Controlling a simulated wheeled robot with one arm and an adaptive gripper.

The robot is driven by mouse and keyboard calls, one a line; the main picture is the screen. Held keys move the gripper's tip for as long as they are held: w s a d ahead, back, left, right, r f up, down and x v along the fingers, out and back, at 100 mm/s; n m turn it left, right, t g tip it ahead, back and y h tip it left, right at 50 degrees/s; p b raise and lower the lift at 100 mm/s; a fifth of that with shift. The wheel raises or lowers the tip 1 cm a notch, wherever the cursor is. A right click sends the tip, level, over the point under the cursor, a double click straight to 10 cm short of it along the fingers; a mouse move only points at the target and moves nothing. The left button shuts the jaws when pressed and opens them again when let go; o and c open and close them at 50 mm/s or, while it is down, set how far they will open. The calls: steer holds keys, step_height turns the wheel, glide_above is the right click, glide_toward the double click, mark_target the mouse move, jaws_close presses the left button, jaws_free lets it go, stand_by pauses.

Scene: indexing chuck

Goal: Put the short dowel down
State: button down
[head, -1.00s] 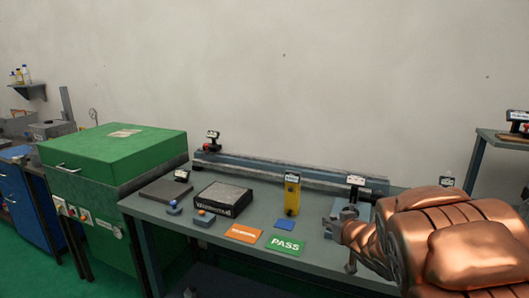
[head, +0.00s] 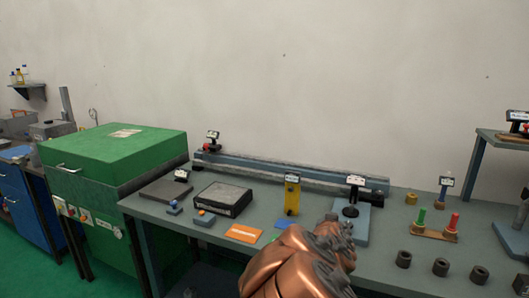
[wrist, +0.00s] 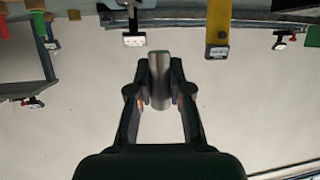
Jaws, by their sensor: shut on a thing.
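My gripper (head: 338,232) is over the front middle of the bench, left of the dark round pieces. In the wrist view its two dark fingers (wrist: 159,90) are shut on a short grey metal cylinder, the short dowel (wrist: 159,70). It sits lengthwise between the fingertips, and the pale wall fills the background there. In the head view I cannot make out the dowel, as my copper-coloured arm and gripper block the view. The bench top (head: 385,230) is grey-green.
A rack with green and red pegs (head: 434,235) and dark round pieces (head: 441,267) stand to the right.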

steer(key=f+n+y, duration=0.1)
steer(key=f, duration=0.3)
steer(key=w+f+n+y, duration=0.1)
steer(key=f, duration=0.2)
steer(key=w+f+y, duration=0.1)
steer(key=f, duration=0.3)
steer(key=shift+f+n+t+y, duration=0.3)
steer(key=shift+n, duration=0.1)
steer(key=shift+f, duration=0.35)
